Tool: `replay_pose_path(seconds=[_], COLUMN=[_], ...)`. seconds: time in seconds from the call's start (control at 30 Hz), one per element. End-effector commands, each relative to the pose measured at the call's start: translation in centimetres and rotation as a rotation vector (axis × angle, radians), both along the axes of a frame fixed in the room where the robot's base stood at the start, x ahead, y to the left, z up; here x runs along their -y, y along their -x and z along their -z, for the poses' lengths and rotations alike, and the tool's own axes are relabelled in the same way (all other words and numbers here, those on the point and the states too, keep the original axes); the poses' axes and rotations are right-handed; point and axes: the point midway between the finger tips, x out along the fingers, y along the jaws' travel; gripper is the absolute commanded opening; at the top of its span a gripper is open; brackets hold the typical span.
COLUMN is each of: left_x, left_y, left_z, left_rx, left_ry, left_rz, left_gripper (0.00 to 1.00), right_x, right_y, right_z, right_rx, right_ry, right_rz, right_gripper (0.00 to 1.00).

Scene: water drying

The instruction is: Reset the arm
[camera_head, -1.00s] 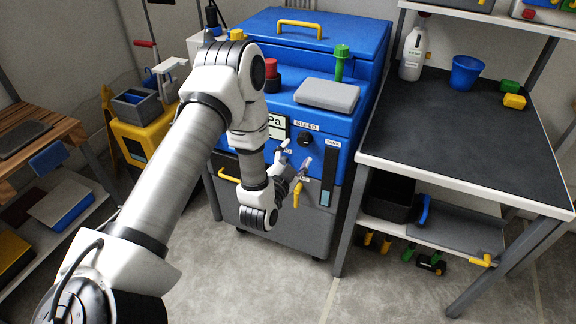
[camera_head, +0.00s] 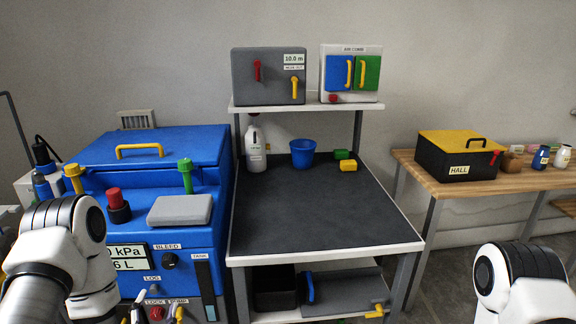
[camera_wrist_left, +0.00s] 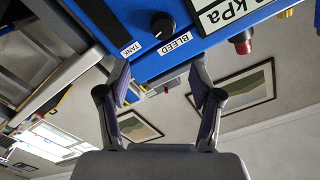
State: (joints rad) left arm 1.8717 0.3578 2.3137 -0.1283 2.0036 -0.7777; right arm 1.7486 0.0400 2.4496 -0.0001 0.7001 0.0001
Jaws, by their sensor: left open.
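My left arm (camera_head: 62,255) is bent at the lower left of the head view, in front of the blue machine (camera_head: 185,222). In the left wrist view my left gripper (camera_wrist_left: 160,78) is open, with nothing between its fingers. That view is turned over, and the machine's front panel with the BLEED label (camera_wrist_left: 174,43) and a black knob (camera_wrist_left: 163,25) lies beyond the fingertips. My right arm (camera_head: 522,280) shows only as a white and black link at the lower right; its gripper is out of view.
A dark-topped bench (camera_head: 310,215) holds a white bottle (camera_head: 255,148), a blue bucket (camera_head: 302,153) and green and yellow blocks. Two boxes with handles stand on the shelf above. A wooden table (camera_head: 500,188) at right carries a black box with yellow lid (camera_head: 458,156).

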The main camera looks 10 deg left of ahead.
Motion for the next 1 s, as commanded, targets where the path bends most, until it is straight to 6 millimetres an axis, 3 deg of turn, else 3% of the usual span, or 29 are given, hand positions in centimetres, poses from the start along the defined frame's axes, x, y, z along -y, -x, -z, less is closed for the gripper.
replay_pose_path(seconds=[0.03, 0.13, 0.23, 0.37, 0.43, 0.5, 0.6, 0.7, 1.0], left_x=[0.9, 4.3, 7.8, 10.3, 10.8, 10.8, 10.7, 10.7, 10.7], left_y=[0.1, 1.0, 4.4, 11.6, 16.3, 20.4, 24.3, 25.6, 25.5], left_z=[-1.6, -2.1, 2.3, 7.8, 10.0, 11.5, 12.0, 12.1, 12.0], left_rx=[-0.013, -0.129, -0.441, -0.856, -1.071, -1.243, -1.389, -1.429, -1.422], left_ry=[-0.007, -0.013, 0.106, 0.304, 0.413, 0.514, 0.618, 0.67, 0.677], left_rz=[0.025, 0.107, 0.172, 0.123, 0.03, -0.096, -0.254, -0.334, -0.338], left_gripper=[0.65, 0.65, 0.65, 0.65, 0.65, 0.65, 0.65, 0.65, 0.65], right_x=[0.0, 0.0, 0.0, 0.0, 0.0, 0.0, 0.0, 0.0, 0.0], right_y=[0.0, -0.1, -0.1, -0.1, 0.0, 0.0, 0.0, 0.0, 0.0], right_z=[-2.1, -5.5, -7.8, -9.2, -9.4, -8.9, -8.9, -8.9, -8.9], right_rx=[0.001, 0.001, 0.002, 0.001, 0.001, 0.001, 0.0, 0.001, 0.001], right_ry=[0.0, 0.0, 0.0, 0.0, 0.0, 0.0, 0.0, 0.0, 0.0], right_rz=[0.0, 0.0, 0.0, 0.0, 0.0, 0.0, 0.0, 0.0, 0.0], right_gripper=[0.0, 0.0, 0.0, 0.0, 0.0, 0.0, 0.0, 0.0, 0.0])
